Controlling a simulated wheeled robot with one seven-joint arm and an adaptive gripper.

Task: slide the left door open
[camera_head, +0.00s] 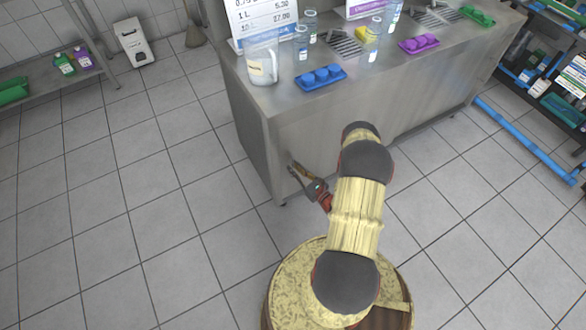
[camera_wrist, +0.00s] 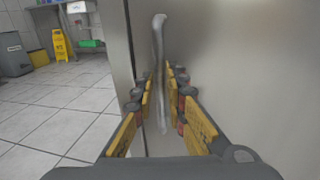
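The left door (camera_wrist: 225,60) is a flat, light metal panel on the front of the steel cabinet, filling the right of the wrist view. Its vertical bar handle (camera_wrist: 159,50) stands out near the door's left edge. My gripper (camera_wrist: 163,78) is open, with a yellow-padded finger on each side of the handle. Gaps show between the fingers and the bar, though contact at the far tips is hard to judge. In the head view my gripper (camera_head: 296,170) is at the cabinet's front left, and its fingers hide the handle.
The steel counter (camera_head: 262,135) carries a jug (camera_head: 263,66), a blue tray (camera_head: 320,78), a purple tray (camera_head: 418,44) and bottles. Open tiled floor (camera_head: 150,190) lies left of the cabinet. A shelf rack (camera_head: 535,150) stands at the right. A yellow floor sign (camera_wrist: 60,45) is far off.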

